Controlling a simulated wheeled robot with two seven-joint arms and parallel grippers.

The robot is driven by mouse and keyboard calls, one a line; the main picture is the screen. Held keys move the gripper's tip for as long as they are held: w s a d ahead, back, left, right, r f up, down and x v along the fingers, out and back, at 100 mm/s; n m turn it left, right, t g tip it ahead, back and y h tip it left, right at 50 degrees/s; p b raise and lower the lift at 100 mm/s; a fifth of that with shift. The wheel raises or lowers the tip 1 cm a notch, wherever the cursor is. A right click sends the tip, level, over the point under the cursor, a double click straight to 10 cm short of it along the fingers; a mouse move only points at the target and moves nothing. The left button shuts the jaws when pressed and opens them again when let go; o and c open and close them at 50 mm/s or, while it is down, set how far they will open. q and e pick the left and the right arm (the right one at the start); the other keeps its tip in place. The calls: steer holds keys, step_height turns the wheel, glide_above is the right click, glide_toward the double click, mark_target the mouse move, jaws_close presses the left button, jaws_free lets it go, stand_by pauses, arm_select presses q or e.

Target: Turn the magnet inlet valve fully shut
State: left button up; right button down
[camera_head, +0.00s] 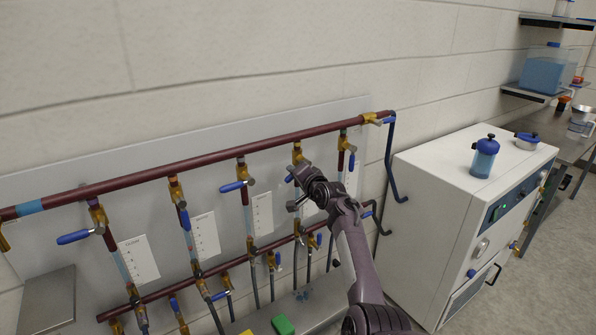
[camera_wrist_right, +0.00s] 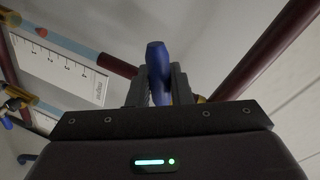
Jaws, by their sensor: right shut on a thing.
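My right gripper (camera_head: 296,190) is at the pipe panel, in front of a brass valve (camera_head: 298,157) under the upper dark red pipe. In the right wrist view its fingers (camera_wrist_right: 158,88) are closed on a blue valve handle (camera_wrist_right: 156,56), which stands up between them. In the head view only a small blue bit of this handle (camera_head: 289,179) shows beside the gripper; the rest is hidden. My left gripper is not in view.
Similar blue-handled valves (camera_head: 234,186) sit to the left and one (camera_head: 347,145) close to the right. A lower dark red pipe (camera_head: 200,274) runs below. A white cabinet (camera_head: 425,190) with a blue bottle (camera_head: 484,158) stands right of my arm.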

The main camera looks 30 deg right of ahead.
steer(key=r+m+p, duration=0.2)
steer(key=shift+a+m+y, duration=0.25)
steer(key=shift+m+y, duration=0.15)
steer(key=shift+r+m+y+p, duration=0.35)
steer(key=shift+m+p, duration=0.3)
steer(key=shift+m, duration=0.35)
steer(key=c, duration=1.4)
jaws_free()
steer(key=shift+o, duration=0.2)
steer(key=shift+s, duration=0.1)
steer(key=shift+s, duration=0.25)
steer(key=s+r+b, duration=0.1)
steer(key=s, duration=0.6)
steer(key=shift+d+r, duration=0.2)
steer(key=shift+d, duration=0.15)
